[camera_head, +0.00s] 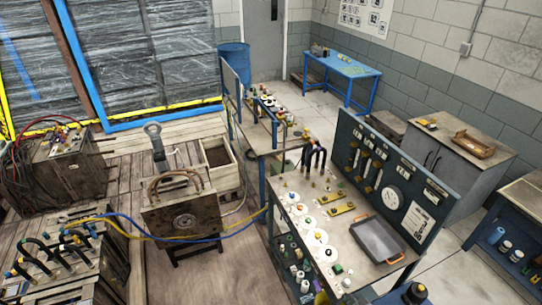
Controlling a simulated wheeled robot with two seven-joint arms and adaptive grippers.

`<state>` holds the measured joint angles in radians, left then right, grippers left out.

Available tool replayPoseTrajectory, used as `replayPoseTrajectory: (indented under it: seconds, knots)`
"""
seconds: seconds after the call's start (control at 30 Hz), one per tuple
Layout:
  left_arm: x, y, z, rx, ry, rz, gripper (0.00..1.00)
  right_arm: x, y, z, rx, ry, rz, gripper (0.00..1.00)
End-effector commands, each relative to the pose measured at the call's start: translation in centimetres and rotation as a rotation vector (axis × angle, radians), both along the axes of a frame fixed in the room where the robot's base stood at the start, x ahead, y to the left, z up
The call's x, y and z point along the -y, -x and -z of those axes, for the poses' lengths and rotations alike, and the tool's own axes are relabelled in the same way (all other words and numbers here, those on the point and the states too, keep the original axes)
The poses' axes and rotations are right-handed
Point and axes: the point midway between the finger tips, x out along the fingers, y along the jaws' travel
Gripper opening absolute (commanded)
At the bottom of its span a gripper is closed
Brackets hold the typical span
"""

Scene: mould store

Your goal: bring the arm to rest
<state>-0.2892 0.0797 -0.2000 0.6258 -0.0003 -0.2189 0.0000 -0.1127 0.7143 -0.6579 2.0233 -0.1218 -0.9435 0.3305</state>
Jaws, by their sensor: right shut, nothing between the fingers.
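Most of my right arm is out of the picture. My left gripper is not in view.
The grey tray (378,240) lies on the bench near a gauge panel (393,198). A grey cabinet (455,165) and a blue-framed bench (510,235) stand to the right. Pale floor (465,270) between them is clear. Machines with hoses (185,205) stand at left.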

Motion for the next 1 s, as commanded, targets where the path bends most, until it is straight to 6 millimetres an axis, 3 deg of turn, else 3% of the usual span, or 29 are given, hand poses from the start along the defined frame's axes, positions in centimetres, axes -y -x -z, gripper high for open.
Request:
replayPoseTrajectory:
  seconds: [0.17,0.3,0.9,1.0]
  knots:
    - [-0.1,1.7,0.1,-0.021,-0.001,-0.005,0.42,0.2,3.5,-1.0,-0.063,-0.074,0.129,0.00]
    - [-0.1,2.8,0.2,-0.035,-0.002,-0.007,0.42,1.6,7.5,-1.8,-0.137,-0.129,0.252,0.00]
    - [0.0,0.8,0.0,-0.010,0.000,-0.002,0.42,7.2,22.7,-3.4,-0.389,-0.237,0.580,0.00]
    - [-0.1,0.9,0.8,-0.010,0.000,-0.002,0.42,7.2,22.1,-0.7,-0.401,-0.232,0.574,0.00]
